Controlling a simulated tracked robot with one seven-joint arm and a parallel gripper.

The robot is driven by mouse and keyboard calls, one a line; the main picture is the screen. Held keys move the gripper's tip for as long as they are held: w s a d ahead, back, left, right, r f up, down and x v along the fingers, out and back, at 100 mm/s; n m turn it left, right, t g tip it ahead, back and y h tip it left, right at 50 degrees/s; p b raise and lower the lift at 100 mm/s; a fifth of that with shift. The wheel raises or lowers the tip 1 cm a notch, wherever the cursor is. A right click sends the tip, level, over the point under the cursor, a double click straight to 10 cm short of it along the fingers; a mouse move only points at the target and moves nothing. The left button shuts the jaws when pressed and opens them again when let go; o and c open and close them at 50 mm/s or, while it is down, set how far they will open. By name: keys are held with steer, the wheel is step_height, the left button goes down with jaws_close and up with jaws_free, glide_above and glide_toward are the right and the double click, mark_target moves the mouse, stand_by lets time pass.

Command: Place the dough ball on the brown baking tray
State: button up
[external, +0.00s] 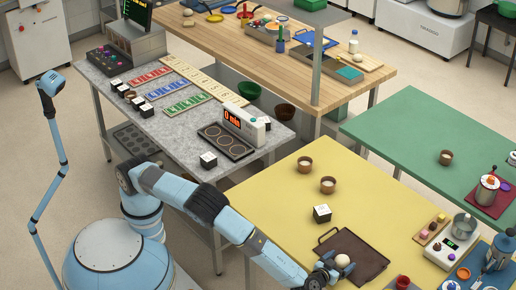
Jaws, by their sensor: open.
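The brown baking tray (366,262) lies flat at the front of the yellow table, with a handle at its upper left edge. My gripper (334,267) is open, low over the tray's front left part, right beside the dough ball. The fingers are small and partly hidden, so I cannot tell whether they touch the ball.
A black-and-white cube (322,213) stands just behind the tray, with two small brown cups (328,185) (305,164) farther back. A scale (447,251), a red cup (403,283) and a blue mat of utensils lie to the right. The yellow table's left part is clear.

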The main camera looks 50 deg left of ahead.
steer(key=v, duration=1)
steer(key=shift+s, duration=0.2)
